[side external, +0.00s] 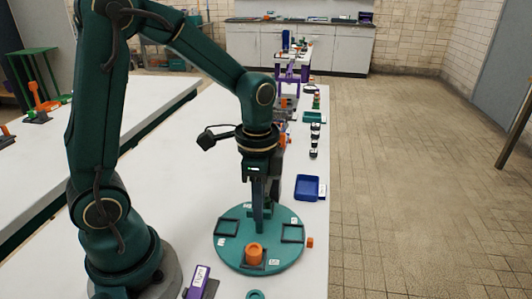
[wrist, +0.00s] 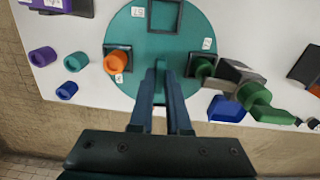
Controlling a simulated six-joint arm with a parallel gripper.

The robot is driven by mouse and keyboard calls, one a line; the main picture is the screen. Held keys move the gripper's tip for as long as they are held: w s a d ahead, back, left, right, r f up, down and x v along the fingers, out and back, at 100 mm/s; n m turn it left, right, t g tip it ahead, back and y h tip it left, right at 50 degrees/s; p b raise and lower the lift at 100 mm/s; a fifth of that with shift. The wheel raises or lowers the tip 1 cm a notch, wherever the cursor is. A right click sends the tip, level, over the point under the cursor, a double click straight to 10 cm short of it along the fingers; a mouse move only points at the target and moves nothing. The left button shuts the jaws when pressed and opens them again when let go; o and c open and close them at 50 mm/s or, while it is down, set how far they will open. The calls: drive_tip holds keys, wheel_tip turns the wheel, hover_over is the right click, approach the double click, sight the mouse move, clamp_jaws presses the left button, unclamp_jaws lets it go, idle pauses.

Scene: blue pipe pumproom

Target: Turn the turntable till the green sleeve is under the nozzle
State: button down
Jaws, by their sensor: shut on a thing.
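The teal turntable (side external: 232,254) is a round disc on the white table; it also shows in the wrist view (wrist: 150,92). My gripper (side external: 262,226) points down at the disc's middle, its fingers (wrist: 169,68) close together and shut on a part of the turntable that they hide. An orange sleeve (side external: 254,252) stands in the near square holder, at left in the wrist view (wrist: 116,62). A green sleeve (wrist: 203,68) is in the opposite holder, hidden behind my gripper from the side. A grey block (wrist: 240,74) is beside it, perhaps the nozzle's; I cannot tell.
An empty square holder (side external: 228,227) is at the disc's left. Another holder (side external: 292,233) is at its right. A blue tray (side external: 307,187) stands beyond the disc near the table edge. A purple labelled block (side external: 200,281) is close in front. Several loose sleeves lie left in the wrist view.

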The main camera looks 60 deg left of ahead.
drive_tip(key=shift+m, duration=0.5)
idle(0.3)
drive_tip(key=c, duration=0.9)
unclamp_jaws()
drive_tip(key=shift+r, duration=2.6)
drive_tip(key=shift+r, duration=0.15)
drive_tip(key=s+r+n+t, duration=0.1)
drive_tip(key=s+n+t, duration=0.1)
drive_tip(key=n, duration=0.1)
drive_tip(key=s+d+r+n+t, duration=0.1)
drive_tip(key=s+n, duration=0.2)
drive_tip(key=s+d+r+n+t, duration=0.1)
drive_tip(key=s+n+t, duration=0.1)
drive_tip(key=n, duration=0.1)
drive_tip(key=shift+s+r+t, duration=0.25)
drive_tip(key=shift+r+t, duration=0.05)
drive_tip(key=shift+r, duration=0.1)
